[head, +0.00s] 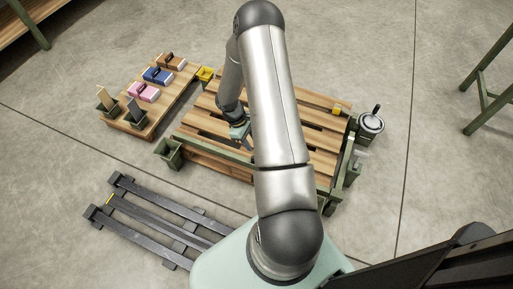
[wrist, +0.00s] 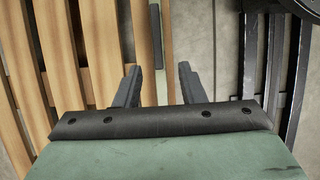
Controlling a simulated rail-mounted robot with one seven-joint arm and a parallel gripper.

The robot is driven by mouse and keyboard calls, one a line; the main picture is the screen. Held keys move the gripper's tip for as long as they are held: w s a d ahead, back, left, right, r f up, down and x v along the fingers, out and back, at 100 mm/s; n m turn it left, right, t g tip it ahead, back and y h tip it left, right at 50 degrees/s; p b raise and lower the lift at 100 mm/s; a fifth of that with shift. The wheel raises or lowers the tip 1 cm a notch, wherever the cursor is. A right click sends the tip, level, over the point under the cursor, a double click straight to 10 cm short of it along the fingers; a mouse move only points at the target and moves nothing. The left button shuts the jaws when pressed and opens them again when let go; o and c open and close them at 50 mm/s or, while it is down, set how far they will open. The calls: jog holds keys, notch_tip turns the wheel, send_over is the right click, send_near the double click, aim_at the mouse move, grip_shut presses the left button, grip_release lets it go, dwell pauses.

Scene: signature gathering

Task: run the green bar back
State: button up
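My gripper (head: 240,131) is over the near left part of the slatted wooden bench, partly hidden by my arm in the head view. Another green bar runs along the bench's right side (head: 345,163). I cannot tell which one the task means.
A low wooden platform (head: 128,127) with coloured bundles stands at left. A dark slatted pallet (head: 150,216) lies in front.

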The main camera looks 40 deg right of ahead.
jog(key=p+v, duration=0.1)
jog(key=v, duration=0.4)
jog(key=shift+a+r, duration=0.1)
dwell(0.3)
